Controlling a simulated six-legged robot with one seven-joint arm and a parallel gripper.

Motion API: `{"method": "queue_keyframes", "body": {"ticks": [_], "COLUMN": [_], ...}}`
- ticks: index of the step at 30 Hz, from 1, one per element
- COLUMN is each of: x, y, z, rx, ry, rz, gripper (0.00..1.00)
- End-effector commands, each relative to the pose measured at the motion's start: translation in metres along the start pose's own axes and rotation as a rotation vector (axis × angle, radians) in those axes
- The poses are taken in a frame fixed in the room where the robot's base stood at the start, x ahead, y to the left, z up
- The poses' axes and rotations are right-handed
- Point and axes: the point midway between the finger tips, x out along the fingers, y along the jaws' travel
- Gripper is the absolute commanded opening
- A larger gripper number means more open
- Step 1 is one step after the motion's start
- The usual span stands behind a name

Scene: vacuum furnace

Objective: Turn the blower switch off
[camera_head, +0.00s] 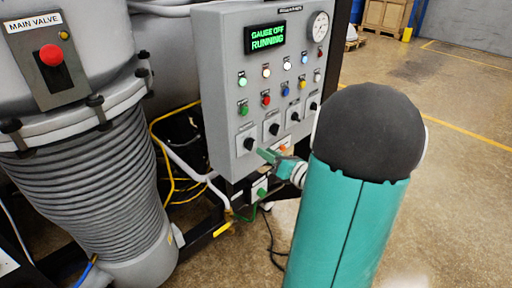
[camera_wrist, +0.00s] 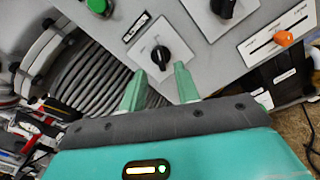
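The grey control panel (camera_head: 222,75) carries a row of black rotary switches on pale plates. The leftmost rotary switch (camera_head: 249,143) is nearest my gripper (camera_head: 268,157). In the wrist view this black switch (camera_wrist: 161,55) sits just beyond and between the two green fingertips of my gripper (camera_wrist: 161,72). The fingers are apart and nothing is held; I cannot tell whether they touch the knob. A small label (camera_wrist: 136,27) beside the switch is too small to read, so I cannot tell which switch is the blower's. The display (camera_head: 267,38) reads "GAUGE OFF RUNNING".
Coloured buttons (camera_head: 267,72) and a round gauge (camera_head: 318,27) are above the switches. A ribbed grey column (camera_head: 85,190) with a main valve box (camera_head: 48,68) stands left. Cables lie below; open floor (camera_head: 460,180) is right.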

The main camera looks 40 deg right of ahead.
Motion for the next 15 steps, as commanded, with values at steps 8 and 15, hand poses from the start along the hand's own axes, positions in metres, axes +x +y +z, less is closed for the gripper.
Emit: {"method": "queue_keyframes", "body": {"ticks": [8, 15], "x": [0.044, 0.052], "y": [0.001, 0.002], "z": [-0.001, -0.002], "rx": [-0.001, -0.001], "ry": [0.0, 0.001], "rz": [0.001, -0.001], "gripper": [0.32, 0.32]}}
